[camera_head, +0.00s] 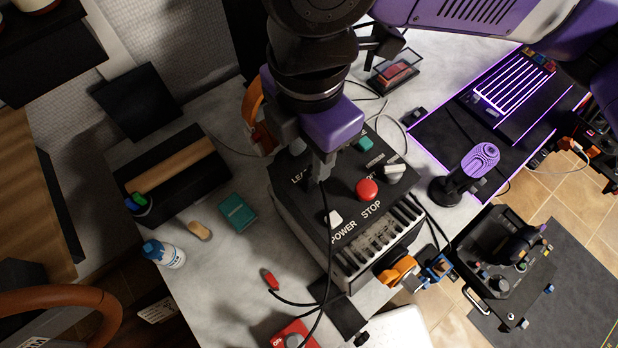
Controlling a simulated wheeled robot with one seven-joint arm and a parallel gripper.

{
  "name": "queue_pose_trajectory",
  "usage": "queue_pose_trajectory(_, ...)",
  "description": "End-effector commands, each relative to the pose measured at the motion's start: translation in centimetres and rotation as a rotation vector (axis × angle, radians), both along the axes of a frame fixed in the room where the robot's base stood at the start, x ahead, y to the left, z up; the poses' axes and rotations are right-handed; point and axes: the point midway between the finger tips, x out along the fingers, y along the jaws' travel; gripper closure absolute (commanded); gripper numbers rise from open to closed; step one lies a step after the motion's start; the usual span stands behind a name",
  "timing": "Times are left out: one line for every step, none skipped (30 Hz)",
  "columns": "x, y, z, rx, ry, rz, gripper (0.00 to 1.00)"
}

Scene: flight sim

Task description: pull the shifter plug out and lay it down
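A dark control box (318,222) stands on the light table with POWER and STOP lettering, a red button (366,189), pale switches and a teal part on its top. My gripper (318,172) points down over the box's left rear part, its fingertips at or just above the top. A black cable (328,215) runs from beneath the fingertips across the box and down its front. The shifter plug is not clearly seen; the fingers hide the cable's upper end. I cannot tell whether they hold it. A red-tipped cable end (270,279) lies on the table left of the box.
Left of the box lie a teal block (236,213), a tan piece (200,231) and a white-blue bottle (164,253). A purple joystick (478,162) stands right. An orange part (397,270) is at the box's front corner. Bare table (225,280) lies front left.

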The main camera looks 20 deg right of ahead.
Motion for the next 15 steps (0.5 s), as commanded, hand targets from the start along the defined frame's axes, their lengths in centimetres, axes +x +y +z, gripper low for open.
queue_pose_trajectory(0.0,0.0,-1.4,-0.001,0.000,0.000,0.62)
queue_pose_trajectory(0.0,0.0,-1.8,-0.001,-0.001,0.000,0.62)
queue_pose_trajectory(0.0,0.0,-2.4,0.000,-0.001,0.000,0.62)
queue_pose_trajectory(0.0,0.0,-2.8,0.000,-0.001,-0.001,0.62)
queue_pose_trajectory(0.0,0.0,-3.0,0.001,0.000,0.000,0.62)
queue_pose_trajectory(0.0,0.0,-3.5,0.002,0.001,0.000,0.62)
queue_pose_trajectory(0.0,0.1,-3.9,0.003,0.001,0.000,0.62)
queue_pose_trajectory(0.0,0.0,-4.2,0.003,0.001,0.000,0.62)
queue_pose_trajectory(0.0,0.0,-4.7,0.001,0.002,0.000,0.62)
queue_pose_trajectory(0.0,0.0,-5.0,0.001,0.002,0.000,0.62)
queue_pose_trajectory(0.0,0.0,-5.2,0.002,0.001,0.000,0.62)
queue_pose_trajectory(0.0,0.0,-5.5,0.001,0.000,0.000,0.62)
queue_pose_trajectory(0.0,0.0,-5.7,0.001,0.000,0.000,0.62)
queue_pose_trajectory(0.0,0.0,-5.8,0.001,0.000,0.000,0.62)
queue_pose_trajectory(0.0,0.0,-6.0,0.001,0.000,0.000,0.62)
